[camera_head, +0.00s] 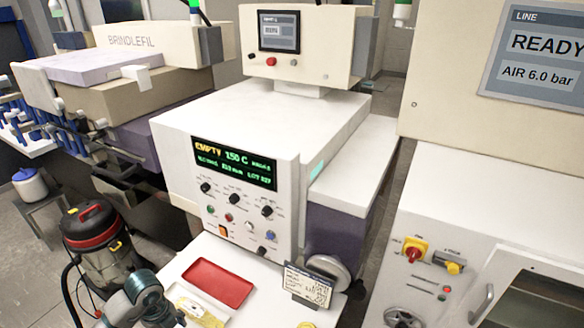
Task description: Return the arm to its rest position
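Part of my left arm (143,298), grey with teal joint rings, shows at the bottom edge, left of the middle. It is beside the left edge of the white work surface (262,303). No gripper fingers can be made out on it; the rest of the arm is cut off by the frame. My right arm and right gripper do not show.
A red tray (217,284) and a clear tray with yellow contents (198,311) are near the arm. A label card (307,286) stands to the right. The machine's control panel (236,200) rises behind; a vacuum cleaner (95,240) stands left.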

